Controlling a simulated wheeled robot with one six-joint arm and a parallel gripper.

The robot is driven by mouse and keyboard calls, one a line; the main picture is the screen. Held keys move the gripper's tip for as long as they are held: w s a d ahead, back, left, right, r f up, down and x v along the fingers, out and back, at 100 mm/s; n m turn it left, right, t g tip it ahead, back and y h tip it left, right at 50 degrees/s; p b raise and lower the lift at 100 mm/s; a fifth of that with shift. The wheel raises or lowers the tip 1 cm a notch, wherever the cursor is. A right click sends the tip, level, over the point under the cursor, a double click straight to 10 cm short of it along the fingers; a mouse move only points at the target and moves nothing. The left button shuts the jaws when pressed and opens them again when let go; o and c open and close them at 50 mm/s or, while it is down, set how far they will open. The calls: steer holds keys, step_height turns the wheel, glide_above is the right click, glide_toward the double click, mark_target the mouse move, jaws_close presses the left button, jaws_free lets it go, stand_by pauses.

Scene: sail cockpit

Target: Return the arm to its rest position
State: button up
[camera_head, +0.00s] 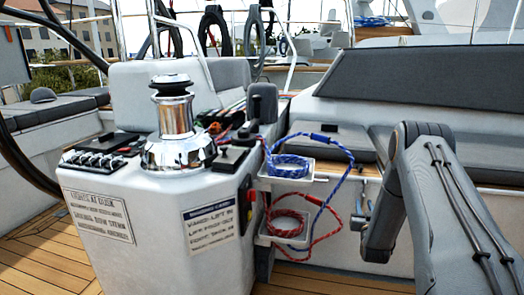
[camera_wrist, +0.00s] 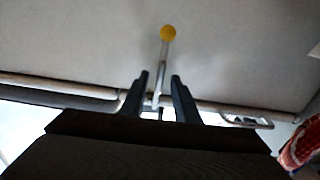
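My arm (camera_head: 440,200) is at the right of the head view, bent at a grey joint near the cockpit bench. I cannot make out its gripper there. In the wrist view my gripper (camera_wrist: 159,82) shows two dark fingers standing apart, with a clear gap between them. A thin pale rod with a yellow ball (camera_wrist: 168,33) on its end shows in line with that gap. I cannot tell how far beyond the fingertips it is, and no contact with the fingers is visible.
A white console with a chrome winch (camera_head: 176,125) stands left of centre. A blue rope (camera_head: 288,166) and a red rope (camera_head: 288,223) hang in small white trays on its right side. A grey cushioned bench (camera_head: 420,85) lies behind my arm. Teak floor (camera_head: 40,260) is open at lower left.

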mark_target(363, 202)
steer(key=shift+b+x, duration=0.35)
steer(key=shift+x, duration=1.4)
steer(key=shift+a, duration=0.1)
